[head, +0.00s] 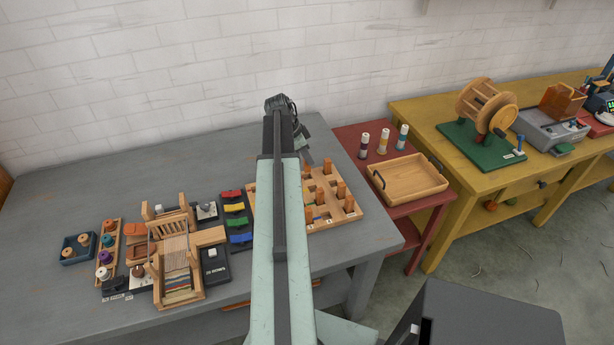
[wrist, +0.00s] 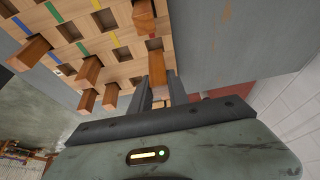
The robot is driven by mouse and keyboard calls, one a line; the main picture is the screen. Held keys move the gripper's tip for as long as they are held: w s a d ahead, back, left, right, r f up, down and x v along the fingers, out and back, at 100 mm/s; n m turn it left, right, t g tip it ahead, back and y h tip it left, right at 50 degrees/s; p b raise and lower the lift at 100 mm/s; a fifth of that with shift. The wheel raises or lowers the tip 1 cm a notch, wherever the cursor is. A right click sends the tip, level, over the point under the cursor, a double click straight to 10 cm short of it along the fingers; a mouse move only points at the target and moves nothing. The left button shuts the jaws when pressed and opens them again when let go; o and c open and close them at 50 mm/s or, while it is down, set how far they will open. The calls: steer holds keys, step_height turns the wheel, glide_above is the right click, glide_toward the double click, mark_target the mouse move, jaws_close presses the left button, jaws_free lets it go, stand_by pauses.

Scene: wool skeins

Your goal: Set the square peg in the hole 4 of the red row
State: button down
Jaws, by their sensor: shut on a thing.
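The wooden peg board (head: 345,225) lies at the right end of the grey table, partly hidden by my arm. It fills the upper left of the wrist view (wrist: 105,70), with dark square holes, several standing pegs and coloured stripes. My gripper (wrist: 159,92) is shut on an orange-brown square peg (wrist: 157,68), near the board's edge in the wrist view. An open square hole (wrist: 154,44) shows just beyond the held peg. I cannot tell whether the peg touches the board. The row colour and number at this hole are not readable.
Red, yellow, green and blue pieces (head: 236,209) lie left of the board. A small loom (head: 175,255) and spool trays stand farther left. A red side table holds a wooden tray (head: 412,178) and several yarn cones (head: 383,140). A white brick wall is behind.

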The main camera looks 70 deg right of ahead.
mark_target(307, 166)
step_height(307, 166, down, 5)
steer(key=b, duration=0.3)
steer(key=shift+b, duration=0.4)
steer(key=shift+r, duration=0.15)
steer(key=c, duration=1.7)
jaws_free()
steer(key=shift+f, duration=0.2)
steer(key=o, duration=0.4)
steer(key=shift+o, duration=0.2)
steer(key=shift+r, duration=0.15)
